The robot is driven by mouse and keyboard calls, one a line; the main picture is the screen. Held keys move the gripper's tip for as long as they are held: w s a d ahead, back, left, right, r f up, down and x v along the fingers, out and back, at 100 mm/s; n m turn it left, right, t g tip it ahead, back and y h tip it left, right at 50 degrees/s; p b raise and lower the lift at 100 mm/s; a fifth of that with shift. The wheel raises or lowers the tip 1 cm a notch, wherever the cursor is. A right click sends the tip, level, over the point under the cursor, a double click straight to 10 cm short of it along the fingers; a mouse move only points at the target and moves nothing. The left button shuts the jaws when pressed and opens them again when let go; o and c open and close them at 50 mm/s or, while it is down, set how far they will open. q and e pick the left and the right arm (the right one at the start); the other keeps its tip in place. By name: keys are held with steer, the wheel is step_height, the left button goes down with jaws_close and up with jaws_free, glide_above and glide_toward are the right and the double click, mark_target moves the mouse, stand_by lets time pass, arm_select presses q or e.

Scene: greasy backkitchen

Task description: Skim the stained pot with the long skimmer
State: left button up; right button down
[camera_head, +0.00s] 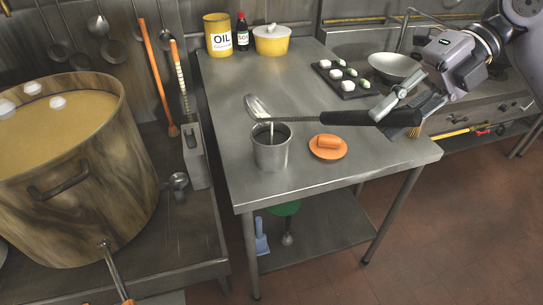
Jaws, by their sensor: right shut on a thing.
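The large stained pot (95,190) stands at the left. It is full of yellowish-brown liquid (55,125) with white foam lumps (32,88) floating near its far left side. My right gripper (400,110) is at the right, above the steel table, shut on the black handle of the long skimmer (355,118). The skimmer points left, with its metal head (257,107) over the table, near and above a steel container (271,152). The head is well to the right of the stained pot. My left gripper is not in view.
Several utensils hang behind the stained pot.

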steer(key=d+f+y+b, duration=0.1)
steer(key=b, duration=0.1)
steer(key=d+f+y+b, duration=0.1)
steer(key=d+f, duration=0.1)
steer(key=shift+w+d+f+b, duration=0.1)
steer(key=shift+d+f+b, duration=0.05)
steer(key=shift+d+b, duration=0.2)
steer(key=shift+a, duration=0.15)
